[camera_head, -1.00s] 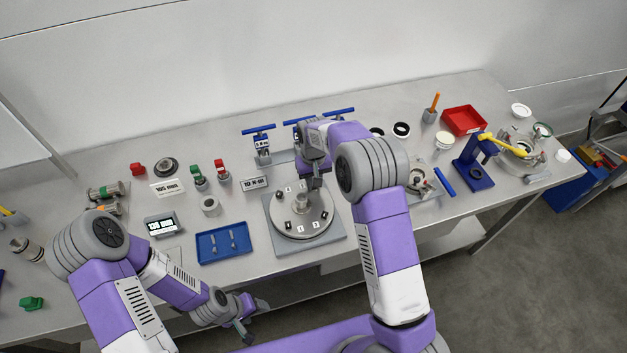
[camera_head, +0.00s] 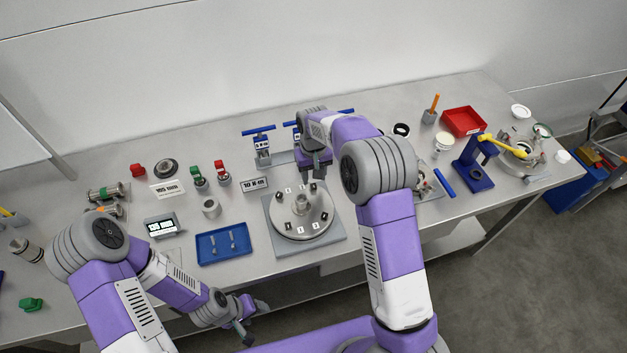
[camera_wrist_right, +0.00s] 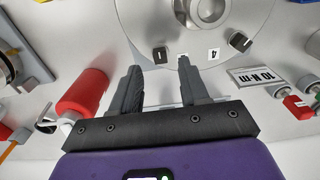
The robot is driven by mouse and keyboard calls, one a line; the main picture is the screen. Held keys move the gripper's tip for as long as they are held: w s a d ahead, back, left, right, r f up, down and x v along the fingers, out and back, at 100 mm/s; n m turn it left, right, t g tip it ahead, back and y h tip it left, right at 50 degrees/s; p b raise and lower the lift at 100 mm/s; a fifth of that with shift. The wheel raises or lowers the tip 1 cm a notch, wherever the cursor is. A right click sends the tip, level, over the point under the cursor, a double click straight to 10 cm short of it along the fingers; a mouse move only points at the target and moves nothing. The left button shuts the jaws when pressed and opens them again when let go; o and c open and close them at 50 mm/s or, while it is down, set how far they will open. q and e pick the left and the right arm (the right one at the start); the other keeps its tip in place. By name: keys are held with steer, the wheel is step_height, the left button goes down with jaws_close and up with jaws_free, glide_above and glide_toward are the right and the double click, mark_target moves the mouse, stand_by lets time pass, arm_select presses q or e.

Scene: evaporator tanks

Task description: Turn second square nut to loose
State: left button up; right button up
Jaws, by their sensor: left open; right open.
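The round grey plate (camera_head: 302,228) lies on a square base and carries small dark square nuts with number labels around a central hub (camera_head: 301,204). In the right wrist view, one square nut (camera_wrist_right: 160,53) and another nut (camera_wrist_right: 238,42) sit on the plate's near rim, with a label 4 between them. I cannot tell which nut is the second. My right gripper (camera_head: 315,172) is at the plate's back edge; its open, empty fingers (camera_wrist_right: 160,82) point towards the plate, apart from the nuts. My left gripper (camera_head: 246,326) is open and empty by the table's front edge.
Blue T-handled tools (camera_head: 260,140) stand behind the plate, partly hidden by my right arm. A 10 N·m sign (camera_head: 255,184) and a blue tray (camera_head: 223,243) lie left of it. A red cylindrical handle (camera_wrist_right: 82,95) is close beside the right gripper.

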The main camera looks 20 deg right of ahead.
mark_target(314, 185)
steer(key=shift+r, duration=1.95)
